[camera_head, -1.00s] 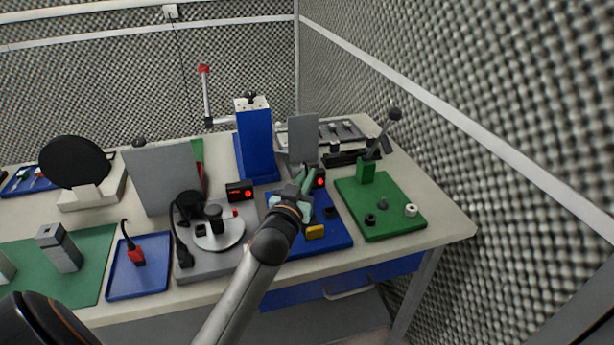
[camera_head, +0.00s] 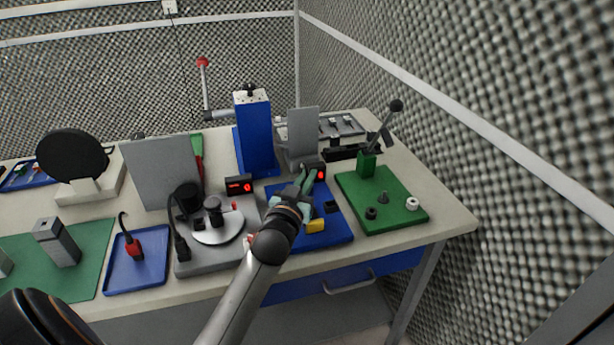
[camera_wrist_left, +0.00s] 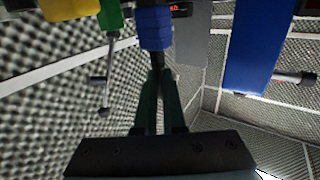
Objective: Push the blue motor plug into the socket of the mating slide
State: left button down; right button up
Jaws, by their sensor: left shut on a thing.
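My left gripper (camera_head: 303,180) is over the blue board (camera_head: 338,233) at the table's front right. In the left wrist view its green fingers (camera_wrist_left: 158,78) are shut on the black rear end of the blue motor plug (camera_wrist_left: 155,27). The plug points away from the fingers, in line with them. In the head view the fingers and wrist hide the plug. A yellow block (camera_head: 315,226) and a small black block (camera_head: 331,207) sit on the blue board. I cannot tell which part is the mating slide's socket, or whether the plug touches it. My right gripper is not in view.
A box with a red display (camera_head: 316,173) stands just behind the fingers. The blue tower (camera_head: 254,135) and a grey upright plate (camera_head: 303,135) stand behind. A green board (camera_head: 385,220) with a lever clamp is to the right. A grey turntable base (camera_head: 190,268) is to the left.

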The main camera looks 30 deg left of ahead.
pick_arm(q)
jog(key=shift+f, duration=0.4)
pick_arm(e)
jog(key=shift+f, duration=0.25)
pick_arm(q)
jog(key=c, duration=0.9)
grip_release()
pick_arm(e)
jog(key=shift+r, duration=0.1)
